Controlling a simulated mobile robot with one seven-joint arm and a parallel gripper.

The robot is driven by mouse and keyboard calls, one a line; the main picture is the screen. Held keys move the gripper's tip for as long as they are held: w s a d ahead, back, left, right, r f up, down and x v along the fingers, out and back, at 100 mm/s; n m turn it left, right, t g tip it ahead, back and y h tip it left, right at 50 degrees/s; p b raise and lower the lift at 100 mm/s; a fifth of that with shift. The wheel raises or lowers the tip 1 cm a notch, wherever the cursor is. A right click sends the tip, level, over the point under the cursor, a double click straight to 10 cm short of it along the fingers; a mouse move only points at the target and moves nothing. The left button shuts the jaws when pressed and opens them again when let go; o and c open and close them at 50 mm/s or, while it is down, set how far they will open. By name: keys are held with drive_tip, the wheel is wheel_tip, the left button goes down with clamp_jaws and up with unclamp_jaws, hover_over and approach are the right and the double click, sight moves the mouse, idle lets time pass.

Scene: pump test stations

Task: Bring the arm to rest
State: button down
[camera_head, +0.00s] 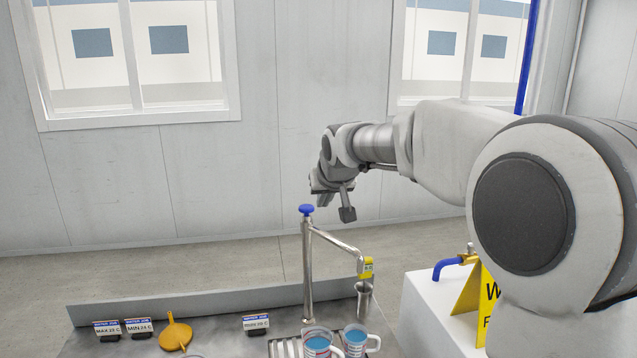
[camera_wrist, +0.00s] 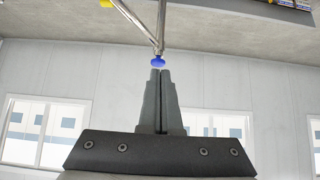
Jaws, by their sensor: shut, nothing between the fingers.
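My grey arm reaches in from the right in the head view and ends in my gripper (camera_head: 347,214), raised above the bench. My gripper is shut and empty; in the wrist view its fingers (camera_wrist: 160,72) lie together. A steel tap (camera_head: 309,270) with a blue knob (camera_head: 306,209) stands on the bench, just left of my gripper in the head view. The knob also shows beyond the fingertips in the wrist view (camera_wrist: 158,61). The pictures do not settle how far apart they are in depth.
The bench (camera_head: 230,345) holds two mugs (camera_head: 318,343) (camera_head: 355,340) with blue contents under the tap, a yellow funnel (camera_head: 175,333) and several small label stands (camera_head: 256,323). A white block (camera_head: 425,315) with a blue-spouted tap (camera_head: 450,266) and yellow sign (camera_head: 478,297) stands right, near my arm.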

drive_tip(key=s+d+m+g+h, duration=0.1)
drive_tip(key=s+d, duration=0.4)
drive_tip(key=s, duration=0.6)
drive_tip(key=s+d+g+h, duration=0.1)
drive_tip(key=s+d, duration=0.3)
drive_tip(key=s, duration=0.6)
drive_tip(key=s+d+f, duration=0.2)
drive_tip(key=s+f, duration=0.1)
drive_tip(key=s, duration=0.5)
drive_tip(key=s+d+f+m+g, duration=0.1)
drive_tip(key=s+f, duration=0.3)
drive_tip(key=s, duration=0.5)
drive_tip(key=shift+s+d, duration=0.2)
drive_tip(key=shift+d, duration=0.25)
